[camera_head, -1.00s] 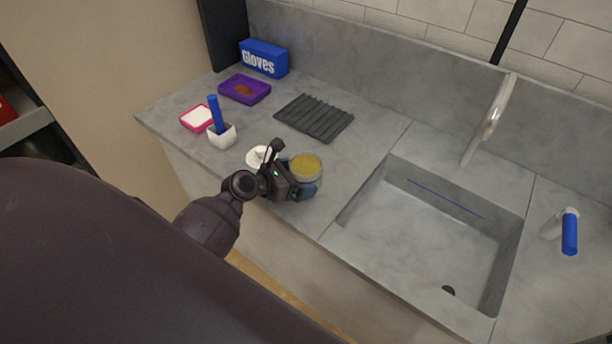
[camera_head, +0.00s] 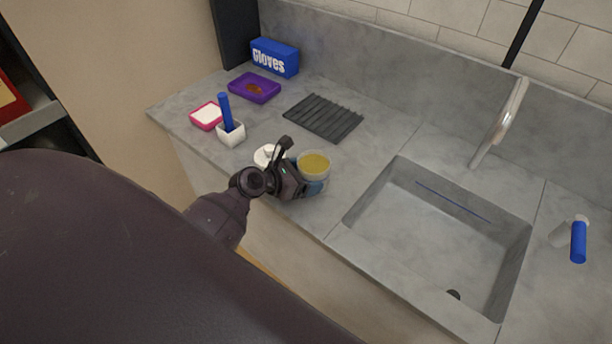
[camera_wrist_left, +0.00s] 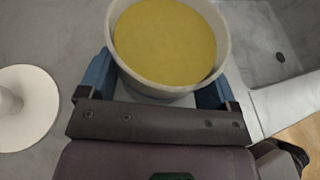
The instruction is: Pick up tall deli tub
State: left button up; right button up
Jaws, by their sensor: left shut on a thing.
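The tall deli tub (camera_head: 314,164) is a whitish round tub with yellow contents, near the counter's front edge left of the sink. My left gripper (camera_head: 308,182) is shut on it, with blue fingers on either side of its wall. In the left wrist view the tub (camera_wrist_left: 166,45) fills the top middle, upright, between the blue fingers of the left gripper (camera_wrist_left: 160,88). Its lower part is hidden, so I cannot tell whether its base touches the counter. My right gripper is not in view.
A white round lid-like piece (camera_head: 266,155) lies just left of the gripper, also in the wrist view (camera_wrist_left: 22,108). The sink (camera_head: 440,235) opens at right.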

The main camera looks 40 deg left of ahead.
pick_arm(q)
jog(key=shift+r, duration=0.75)
jog(key=shift+r+p, duration=1)
jog(key=shift+r, duration=1.1)
notch_tip(320, 180, up, 2)
jog(key=shift+r+p, duration=0.1)
jog(key=shift+p, duration=0.2)
notch_tip(320, 180, up, 11)
jog(key=p, duration=0.3)
send_over(305, 161)
jog(key=s+d, duration=0.3)
jog(key=shift+s+a+r, duration=0.2)
jog(key=shift+a, duration=0.05)
jog(key=shift+r, duration=0.1)
jog(key=shift+w+r, duration=0.1)
